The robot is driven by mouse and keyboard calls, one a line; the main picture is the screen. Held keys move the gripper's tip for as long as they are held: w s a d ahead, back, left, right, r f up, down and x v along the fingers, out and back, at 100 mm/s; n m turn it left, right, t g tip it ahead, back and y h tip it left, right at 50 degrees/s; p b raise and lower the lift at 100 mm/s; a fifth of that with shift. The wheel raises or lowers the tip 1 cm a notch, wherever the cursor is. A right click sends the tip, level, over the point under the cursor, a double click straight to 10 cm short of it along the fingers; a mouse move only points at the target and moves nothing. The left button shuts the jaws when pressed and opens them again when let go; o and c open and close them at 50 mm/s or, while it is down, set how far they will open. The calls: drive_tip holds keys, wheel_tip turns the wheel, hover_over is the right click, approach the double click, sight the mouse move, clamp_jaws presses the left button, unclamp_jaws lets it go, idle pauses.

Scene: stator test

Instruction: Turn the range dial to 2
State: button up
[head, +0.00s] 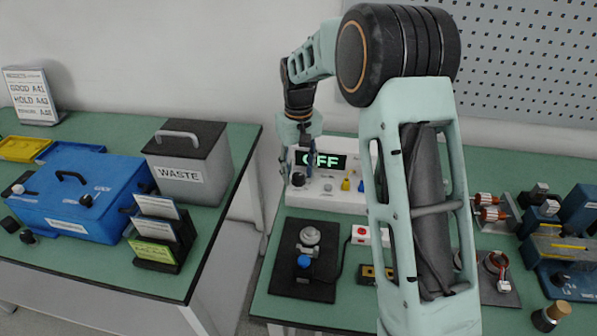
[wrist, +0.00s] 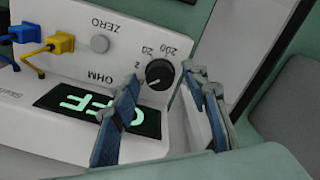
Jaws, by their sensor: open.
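The white tester box (head: 340,200) stands on the right green bench, and its green display (head: 322,161) reads OFF. The black range dial (wrist: 159,73) shows in the wrist view, where the panel appears upside down. Marks 2, 20 and 200 lie around the dial, and its pale pointer line sits toward its lower left, away from those marks. My gripper (wrist: 161,80) is open, with one blue finger on each side of the dial in that view. I cannot tell whether either finger touches it. In the head view my gripper (head: 299,160) is above the dial (head: 298,179).
Yellow and blue plugs (wrist: 60,42) and a grey ZERO button (wrist: 99,43) share the panel. A black fixture (head: 303,260) stands in front of the tester. My arm hides part of the right bench. A gap separates it from the left bench with the WASTE bin (head: 190,165).

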clamp_jaws()
idle(0.4)
drive_tip(key=m+p, duration=0.1)
drive_tip(key=m, duration=0.3)
drive_tip(key=shift+m+p, duration=0.4)
drive_tip(key=shift+m, duration=2)
unclamp_jaws()
